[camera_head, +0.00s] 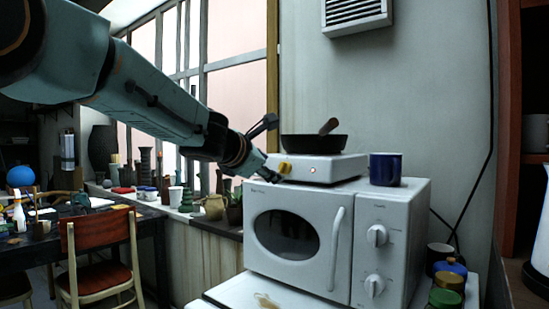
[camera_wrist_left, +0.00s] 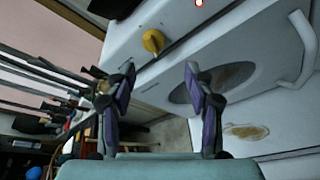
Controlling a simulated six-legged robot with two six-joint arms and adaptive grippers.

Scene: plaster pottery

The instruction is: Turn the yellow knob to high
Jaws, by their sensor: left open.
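The yellow knob (camera_head: 284,168) is on the front of the white hot plate (camera_head: 335,172), at its left end. It also shows in the left wrist view (camera_wrist_left: 153,41), just beyond my fingertips. My left gripper (camera_head: 272,171) comes in from the left, close to the knob. In the wrist view its two fingers (camera_wrist_left: 160,70) are apart with nothing between them, and the knob lies past the gap, slightly left of its middle. I cannot tell whether a finger touches the knob. Any markings around the knob are too small to read. My right gripper is not in view.
The hot plate stands on a white microwave oven (camera_head: 262,202) and carries a black pan (camera_head: 300,143). A small red light (camera_head: 312,169) is right of the knob. A blue mug (camera_head: 385,169) stands to the right. A chair (camera_head: 100,232) stands at lower left.

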